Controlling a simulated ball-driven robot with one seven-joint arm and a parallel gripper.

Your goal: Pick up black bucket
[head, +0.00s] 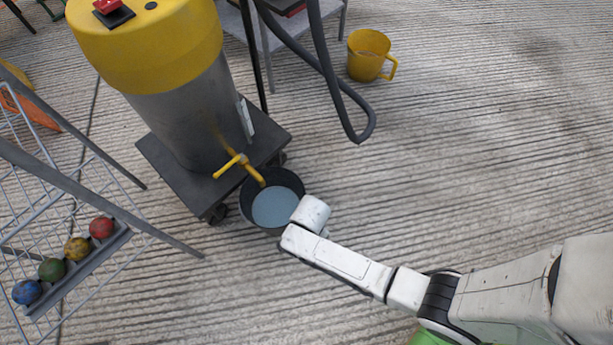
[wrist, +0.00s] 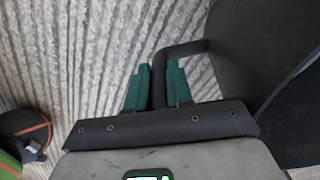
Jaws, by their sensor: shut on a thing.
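The black bucket (head: 286,179) stands on the ground below the yellow tap (head: 239,164) of the machine. Blue-grey liquid shows inside it. In the wrist view its dark wall (wrist: 250,60) fills the right side, and a black handle (wrist: 185,50) juts out to the left. My gripper (wrist: 158,78) has its green fingers on either side of this handle and is shut on it. In the head view my wrist is at the bucket's right edge and hides the fingers and the handle.
The yellow-and-grey machine (head: 185,110) stands on a dark wheeled base (head: 164,170) beside the bucket. A wire rack with coloured balls (head: 77,248) is at left. A yellow mug (head: 367,57) and a black hose (head: 338,85) are at the back. The concrete at right is clear.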

